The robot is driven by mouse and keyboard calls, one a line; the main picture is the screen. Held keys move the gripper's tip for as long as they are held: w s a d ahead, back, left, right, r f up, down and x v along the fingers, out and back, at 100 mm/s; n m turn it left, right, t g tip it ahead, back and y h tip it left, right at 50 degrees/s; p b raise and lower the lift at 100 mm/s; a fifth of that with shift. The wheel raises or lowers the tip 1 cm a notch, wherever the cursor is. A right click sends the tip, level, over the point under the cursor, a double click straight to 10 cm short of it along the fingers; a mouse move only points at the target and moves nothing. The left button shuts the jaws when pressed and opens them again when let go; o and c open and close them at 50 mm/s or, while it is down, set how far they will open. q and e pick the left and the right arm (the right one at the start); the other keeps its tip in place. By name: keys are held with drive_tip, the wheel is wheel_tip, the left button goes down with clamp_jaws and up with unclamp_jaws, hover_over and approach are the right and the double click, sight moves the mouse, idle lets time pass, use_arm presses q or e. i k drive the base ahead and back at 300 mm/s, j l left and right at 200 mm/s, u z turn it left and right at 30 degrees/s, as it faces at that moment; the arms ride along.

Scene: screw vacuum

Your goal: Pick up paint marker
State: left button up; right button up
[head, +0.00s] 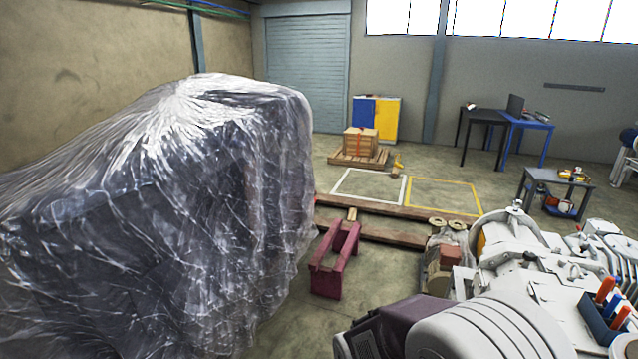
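No paint marker can be made out for certain. At the lower right edge, a small dark blue holder (592,322) sits on a large light grey machine (530,290). Upright pen-like items stand in it, including a red one (605,289) and another red one (620,318), with some blue between them. They may be markers, but they are too small to tell. The picture's right edge cuts off part of this area. Neither of my grippers is in view.
A bulky object under clear plastic sheeting (170,210) fills the left. A dark red stand (335,262) is on the floor between it and the machine. Wooden beams (400,208) lie beyond. A low cart (556,180) stands at right. Floor inside the white and yellow outlines is clear.

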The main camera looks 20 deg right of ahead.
sight(616, 298)
drive_tip(key=i+l+z, duration=0.3)
drive_tip(key=z, duration=0.15)
drive_tip(key=i+l+z, duration=0.15)
drive_tip(key=i+z, duration=0.65)
drive_tip(key=z, duration=0.15)
drive_tip(key=i+z, duration=0.5)
drive_tip(key=i+j+z, duration=0.25)
drive_tip(key=z, duration=0.2)
